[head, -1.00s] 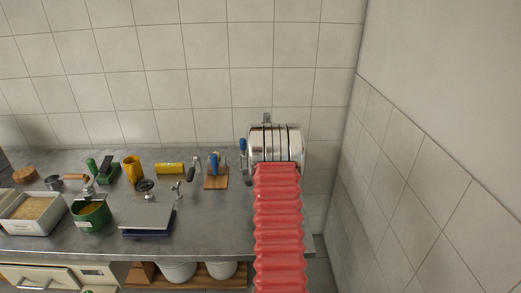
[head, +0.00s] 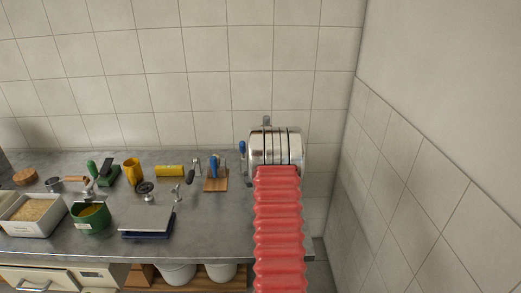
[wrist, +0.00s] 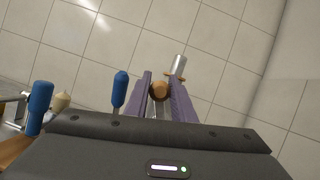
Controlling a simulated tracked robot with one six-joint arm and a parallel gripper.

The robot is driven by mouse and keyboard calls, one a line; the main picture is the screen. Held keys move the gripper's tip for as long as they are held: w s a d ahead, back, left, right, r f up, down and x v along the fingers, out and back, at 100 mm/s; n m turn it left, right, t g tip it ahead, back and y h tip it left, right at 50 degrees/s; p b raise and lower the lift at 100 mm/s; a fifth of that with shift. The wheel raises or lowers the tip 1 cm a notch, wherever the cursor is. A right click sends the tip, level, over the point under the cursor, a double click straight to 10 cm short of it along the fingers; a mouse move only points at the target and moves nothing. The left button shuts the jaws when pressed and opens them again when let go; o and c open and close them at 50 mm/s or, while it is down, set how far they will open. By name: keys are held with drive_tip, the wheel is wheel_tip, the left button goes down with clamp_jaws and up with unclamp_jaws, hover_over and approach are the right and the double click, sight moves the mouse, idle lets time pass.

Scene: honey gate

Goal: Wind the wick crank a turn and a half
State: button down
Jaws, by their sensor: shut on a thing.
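In the wrist view, my gripper (wrist: 161,80) has its two purple fingers closed around a round wooden knob (wrist: 159,91), which appears to be the wick crank's handle. A metal cylinder (wrist: 179,64) with a wooden-coloured piece shows just beyond the fingers. The rest of the crank is hidden. In the head view, my red arm covers the gripper and the knob. A shiny metal drum machine (head: 270,148) stands behind the arm's far end.
A blue handle (head: 242,147) stands left of the drum. A blue-handled tool on a wooden block (head: 215,183), a yellow roll (head: 170,171), a scale (head: 147,219) and a green pot (head: 90,217) occupy the counter. Tiled walls close the back and right.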

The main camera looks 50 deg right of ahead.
drive_tip(key=shift+s+d+f, duration=0.1)
drive_tip(key=shift+s+f, duration=0.15)
drive_tip(key=shift+f, duration=0.45)
drive_tip(key=c, duration=1.8)
unclamp_jaws()
drive_tip(key=shift+c, duration=0.2)
drive_tip(key=o, duration=0.3)
drive_tip(key=shift+w+r, duration=0.1)
drive_tip(key=shift+r, duration=0.15)
drive_tip(key=shift+r, duration=0.1)
drive_tip(key=v, duration=1.4)
drive_tip(key=shift+w, duration=0.1)
